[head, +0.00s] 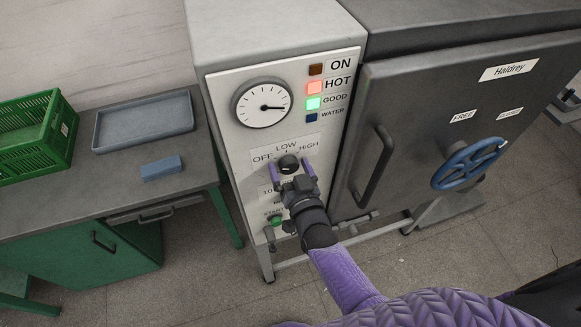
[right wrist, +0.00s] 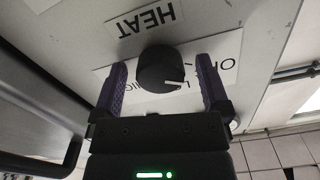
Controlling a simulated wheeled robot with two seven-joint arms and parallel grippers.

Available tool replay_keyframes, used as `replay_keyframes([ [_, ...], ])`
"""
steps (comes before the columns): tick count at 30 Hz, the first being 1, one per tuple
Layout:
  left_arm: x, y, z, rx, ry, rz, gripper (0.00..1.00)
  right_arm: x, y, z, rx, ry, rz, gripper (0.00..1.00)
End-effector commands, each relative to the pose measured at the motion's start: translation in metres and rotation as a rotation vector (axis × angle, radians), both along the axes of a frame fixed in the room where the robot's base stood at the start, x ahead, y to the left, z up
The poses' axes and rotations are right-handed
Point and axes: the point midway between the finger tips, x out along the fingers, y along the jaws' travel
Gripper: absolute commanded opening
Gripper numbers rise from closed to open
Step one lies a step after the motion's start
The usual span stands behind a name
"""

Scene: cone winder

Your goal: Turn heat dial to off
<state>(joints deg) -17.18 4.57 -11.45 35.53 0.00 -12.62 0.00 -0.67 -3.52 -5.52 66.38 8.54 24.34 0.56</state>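The heat dial (head: 289,163) is a black round knob on the pale control panel, below the words OFF, LOW and HIGH. In the right wrist view, the dial (right wrist: 162,68) has a white pointer mark directed right, toward the side with the OFF lettering. A HEAT label (right wrist: 145,18) shows upside down above it. My right gripper (head: 292,170) is open, with one purple finger on each side of the dial. The right wrist view shows narrow gaps between the fingers (right wrist: 163,88) and the knob. The LOW lettering is partly hidden there. My left gripper is not in view.
A round gauge (head: 262,103) and indicator lamps (head: 314,87) sit above the dial. A green START button (head: 276,220) is below. Right of the panel are a door handle (head: 373,165) and blue handwheel (head: 468,163). A bench (head: 95,205) with a grey tray (head: 143,121) stands left.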

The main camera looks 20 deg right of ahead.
Motion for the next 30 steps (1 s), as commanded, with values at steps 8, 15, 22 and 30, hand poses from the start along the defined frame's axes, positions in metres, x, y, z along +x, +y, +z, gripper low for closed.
replay_keyframes([
  [8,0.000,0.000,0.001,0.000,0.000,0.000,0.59,-0.004,0.000,0.001,0.001,-0.001,0.000,0.96],
  [15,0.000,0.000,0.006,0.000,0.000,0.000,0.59,-0.052,-0.002,0.001,0.001,0.001,0.000,0.96],
  [22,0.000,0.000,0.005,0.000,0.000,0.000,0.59,-0.094,-0.003,0.000,0.000,0.001,0.000,0.96],
  [30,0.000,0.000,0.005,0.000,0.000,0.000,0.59,-0.099,-0.003,0.000,0.000,-0.001,0.000,0.96],
])
